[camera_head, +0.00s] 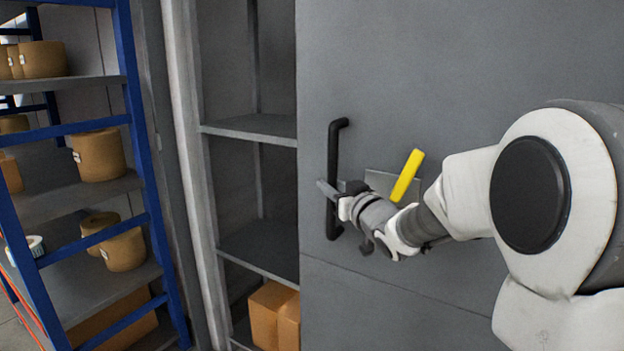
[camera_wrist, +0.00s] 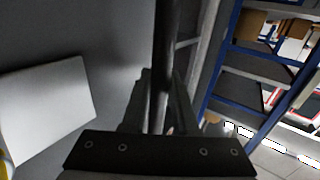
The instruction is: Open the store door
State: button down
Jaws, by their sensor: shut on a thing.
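The store door (camera_head: 450,75) is a large flat grey panel filling the right half of the head view. To the left of its edge, the shelved inside of the store (camera_head: 250,185) is exposed. A black upright bar handle (camera_head: 335,150) is fixed near the door's left edge. My gripper (camera_head: 334,190) reaches in from the right and is shut on the handle at about mid-height. In the wrist view the handle (camera_wrist: 164,50) runs down between the dark fingers, which hide its lower part.
A cardboard box (camera_head: 273,314) sits low inside the store. A blue-framed rack (camera_head: 141,130) with brown rolls stands at the left. A yellow bar (camera_head: 407,175) and a pale plate (camera_head: 381,181) are beside my wrist, at the door's face. Floor shows at far lower left.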

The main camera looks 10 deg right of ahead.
jog(key=s+d+p, duration=0.4)
jog(key=s+d, duration=0.9)
jog(key=d, duration=0.4)
jog(key=shift+s+d, duration=0.25)
jog(key=shift+s, duration=0.05)
jog(key=c, duration=0.7)
grip_release()
jog(key=shift+s, duration=0.1)
jog(key=p+v, duration=0.2)
jog(key=v, duration=1.5)
